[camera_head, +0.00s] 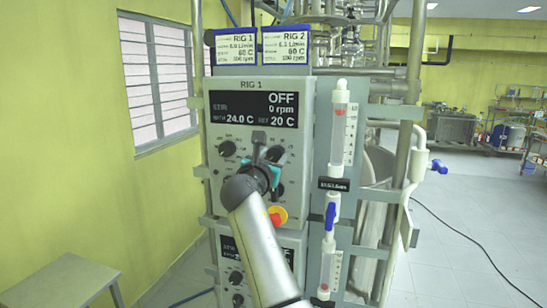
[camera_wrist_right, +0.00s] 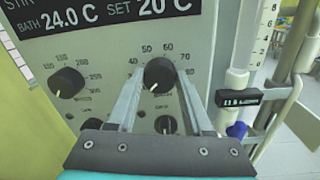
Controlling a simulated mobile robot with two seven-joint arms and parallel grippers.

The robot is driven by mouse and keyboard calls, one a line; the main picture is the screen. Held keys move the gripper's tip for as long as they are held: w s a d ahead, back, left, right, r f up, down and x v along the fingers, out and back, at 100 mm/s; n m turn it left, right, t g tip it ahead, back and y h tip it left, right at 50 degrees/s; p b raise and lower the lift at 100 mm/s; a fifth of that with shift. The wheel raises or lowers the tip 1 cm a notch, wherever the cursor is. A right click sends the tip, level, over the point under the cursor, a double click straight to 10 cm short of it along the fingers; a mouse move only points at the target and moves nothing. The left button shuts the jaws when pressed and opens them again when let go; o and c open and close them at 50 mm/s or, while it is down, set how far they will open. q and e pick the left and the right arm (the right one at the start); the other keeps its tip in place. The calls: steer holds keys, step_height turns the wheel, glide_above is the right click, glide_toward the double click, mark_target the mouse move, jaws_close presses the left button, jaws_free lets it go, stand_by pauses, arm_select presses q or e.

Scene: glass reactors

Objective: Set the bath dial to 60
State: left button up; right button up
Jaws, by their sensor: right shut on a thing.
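The bath dial (camera_wrist_right: 160,73) is a black round knob on the grey RIG 1 panel (camera_head: 225,185), with a printed scale showing 40 to 80 around its top. Its white pointer mark points down and slightly left. My right gripper (camera_head: 267,157) reaches up to the panel from below and is shut on this dial, one finger on each side; the fingers also show in the right wrist view (camera_wrist_right: 162,82). The gripper hides most of the dial in the head view. The panel display (camera_head: 255,109) reads OFF, 0 rpm, bath 24.0 C, set 20 C. My left gripper is out of view.
A second black knob (camera_wrist_right: 67,83) with a scale up to 300 sits left of the dial. Another knob (camera_wrist_right: 165,124) is just below it. A red and yellow emergency button (camera_head: 277,216) is beside my forearm. Flow tubes (camera_head: 339,120) stand to the right.

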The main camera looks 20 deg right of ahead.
jaws_close()
